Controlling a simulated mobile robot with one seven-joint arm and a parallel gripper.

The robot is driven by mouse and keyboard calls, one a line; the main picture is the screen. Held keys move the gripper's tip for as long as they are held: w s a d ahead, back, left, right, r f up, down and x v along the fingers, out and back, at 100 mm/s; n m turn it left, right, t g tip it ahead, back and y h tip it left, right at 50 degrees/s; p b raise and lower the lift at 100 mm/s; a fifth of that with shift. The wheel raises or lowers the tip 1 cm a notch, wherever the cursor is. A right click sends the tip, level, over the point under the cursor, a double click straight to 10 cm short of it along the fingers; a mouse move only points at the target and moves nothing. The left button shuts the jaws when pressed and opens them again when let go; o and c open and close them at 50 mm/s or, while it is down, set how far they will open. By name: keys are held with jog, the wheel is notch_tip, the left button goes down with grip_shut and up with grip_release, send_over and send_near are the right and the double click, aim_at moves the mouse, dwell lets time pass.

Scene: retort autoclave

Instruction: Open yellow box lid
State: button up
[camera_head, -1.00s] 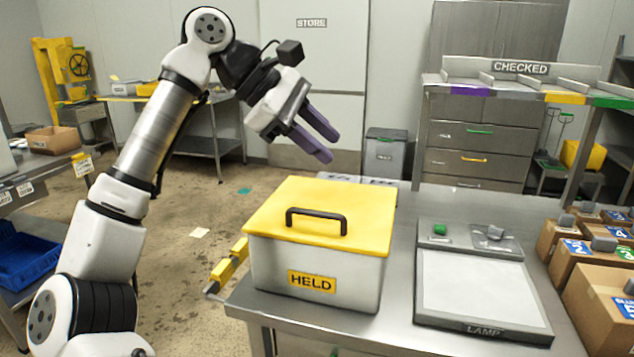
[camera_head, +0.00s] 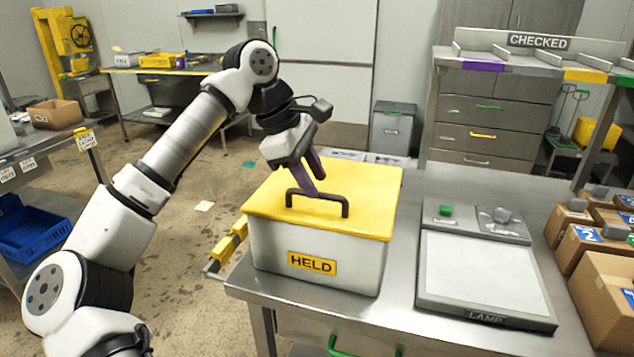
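The yellow box lid (camera_head: 368,208) lies flat and closed on a white box (camera_head: 355,263) with a yellow "HELD" label. The box stands on the left part of the steel table. A dark arched handle (camera_head: 318,196) rises from the middle of the lid.
A light panel marked "LAMP" (camera_head: 483,270) lies right of the box. Several cardboard boxes (camera_head: 605,280) stand at the far right. A "CHECKED" rack (camera_head: 538,62) stands behind the table.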

jog(key=shift+x, duration=1.15)
grip_shut()
